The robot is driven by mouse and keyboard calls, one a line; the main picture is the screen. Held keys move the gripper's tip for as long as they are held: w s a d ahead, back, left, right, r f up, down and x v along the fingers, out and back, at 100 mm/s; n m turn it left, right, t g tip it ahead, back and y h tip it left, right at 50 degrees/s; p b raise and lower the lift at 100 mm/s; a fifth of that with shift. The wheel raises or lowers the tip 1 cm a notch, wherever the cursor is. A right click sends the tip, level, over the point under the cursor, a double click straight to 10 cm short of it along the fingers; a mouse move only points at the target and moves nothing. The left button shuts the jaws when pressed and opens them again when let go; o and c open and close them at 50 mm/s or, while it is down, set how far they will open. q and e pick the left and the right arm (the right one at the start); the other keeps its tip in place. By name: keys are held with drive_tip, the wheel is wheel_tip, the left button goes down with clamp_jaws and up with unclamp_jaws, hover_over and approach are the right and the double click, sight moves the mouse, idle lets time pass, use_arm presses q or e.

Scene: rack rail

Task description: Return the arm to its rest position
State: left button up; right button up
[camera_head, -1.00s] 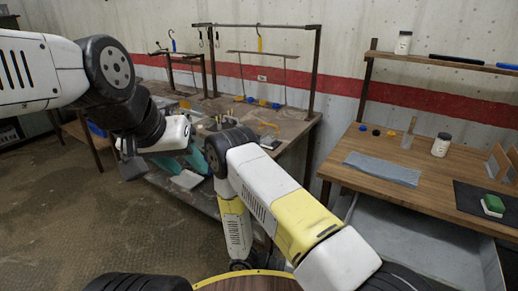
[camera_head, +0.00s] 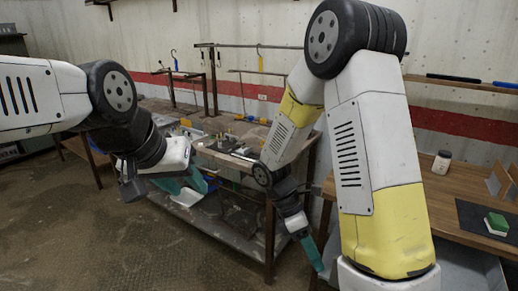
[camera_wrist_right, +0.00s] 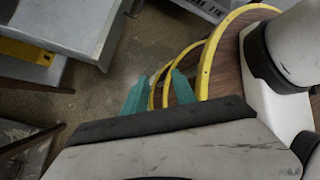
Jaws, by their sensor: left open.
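My left arm reaches in from the left in the head view. Its gripper (camera_head: 184,184) has teal fingers set apart, with nothing seen between them, in front of the workbench. My right arm stands folded on the right of the head view, elbow high and forearm slanting down to the left. The right gripper (camera_head: 313,254) points down beside the gap between the two tables. In the right wrist view its two teal fingers (camera_wrist_right: 159,82) are apart, with nothing held between them.
A workbench (camera_head: 228,160) with a metal rail frame (camera_head: 275,46) and hanging hooks stands at the back. A wooden table (camera_head: 462,186) at right bears a white jar (camera_head: 441,162) and a green sponge (camera_head: 497,222). The floor (camera_head: 80,235) at left is clear.

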drive_tip(key=s+r+m+t+y, duration=0.3)
drive_tip(key=r+m+t+y, duration=0.4)
drive_tip(key=r+m+t, duration=0.4)
wheel_tip(320, 180, up, 12)
drive_tip(key=m, duration=0.6)
drive_tip(key=shift+d+r+m+y, duration=0.15)
drive_tip(key=shift+r+m+y, duration=0.05)
drive_tip(key=shift+m+y, duration=0.1)
